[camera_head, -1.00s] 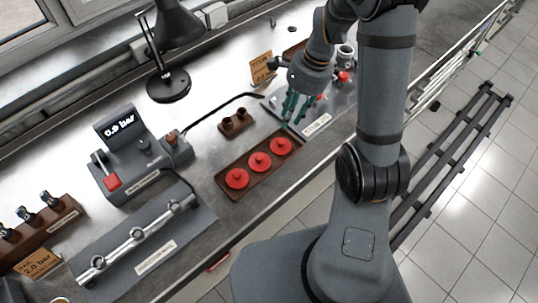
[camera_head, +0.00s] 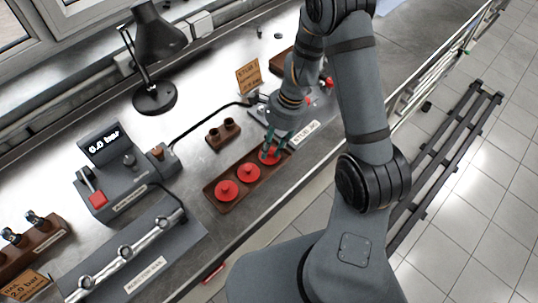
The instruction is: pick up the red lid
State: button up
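Three red lids lie in a row on a brown wooden tray: a left lid (camera_head: 226,190), a middle lid (camera_head: 248,173) and a right lid (camera_head: 267,156). My gripper (camera_head: 272,148), with green fingers, points down over the right lid and partly covers it. The fingers appear to be on either side of the lid's knob, but I cannot tell whether they touch it or how far they are closed. The brown tray (camera_head: 213,200) rests on the steel bench.
A small brown holder (camera_head: 223,134) stands behind the tray. A pressure unit with a display (camera_head: 104,147) and a grey plate with a metal rail (camera_head: 127,250) are at left. A black lamp (camera_head: 155,97) and a cardboard sign (camera_head: 249,78) stand at the back.

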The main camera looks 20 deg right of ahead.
jog(key=shift+f, duration=0.25)
jog(key=shift+c, duration=1)
jog(key=c, duration=0.4)
jog(key=shift+r, duration=0.1)
